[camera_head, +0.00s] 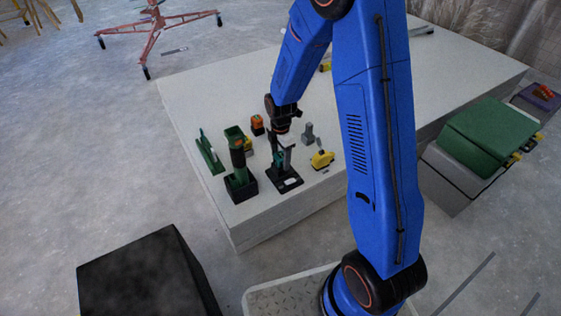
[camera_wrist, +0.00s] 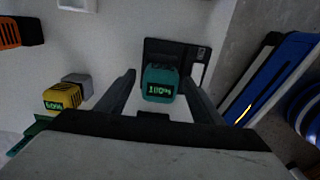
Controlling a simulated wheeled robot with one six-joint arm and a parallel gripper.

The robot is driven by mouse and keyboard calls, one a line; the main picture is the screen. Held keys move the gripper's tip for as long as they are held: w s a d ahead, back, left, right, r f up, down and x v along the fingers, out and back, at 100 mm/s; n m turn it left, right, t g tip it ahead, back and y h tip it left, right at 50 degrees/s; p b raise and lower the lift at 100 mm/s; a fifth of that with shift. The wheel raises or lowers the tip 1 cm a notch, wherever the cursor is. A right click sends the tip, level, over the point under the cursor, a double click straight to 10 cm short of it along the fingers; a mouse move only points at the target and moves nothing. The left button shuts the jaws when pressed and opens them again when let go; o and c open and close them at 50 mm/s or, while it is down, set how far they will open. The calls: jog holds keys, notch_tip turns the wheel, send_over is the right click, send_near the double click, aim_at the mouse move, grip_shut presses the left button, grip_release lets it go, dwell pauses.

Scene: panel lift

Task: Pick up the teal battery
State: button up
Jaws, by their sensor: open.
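The teal battery (camera_wrist: 159,82) sits on a black charger (camera_wrist: 165,48) and shows a green display that seems to read 100%. My gripper (camera_wrist: 159,77) is open, with one finger on each side of the battery in the wrist view. I cannot tell whether the fingers touch it. In the head view my gripper (camera_head: 281,150) points down over the charger (camera_head: 288,186) near the front of the white table. The battery is small there and partly hidden by my gripper.
A yellow battery (camera_wrist: 62,96) reading about 60% lies left in the wrist view. On the table (camera_head: 240,232), a dark green tool (camera_head: 238,155) stands left of the charger, a yellow item (camera_head: 322,159) right, and an orange-topped item (camera_head: 257,124) behind. Green cases (camera_head: 490,133) stand beside the table.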

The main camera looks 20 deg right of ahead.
jog(key=c, duration=1.3)
jog(key=shift+o, duration=0.2)
notch_tip(320, 180, up, 9)
jog(key=shift+r, duration=0.55)
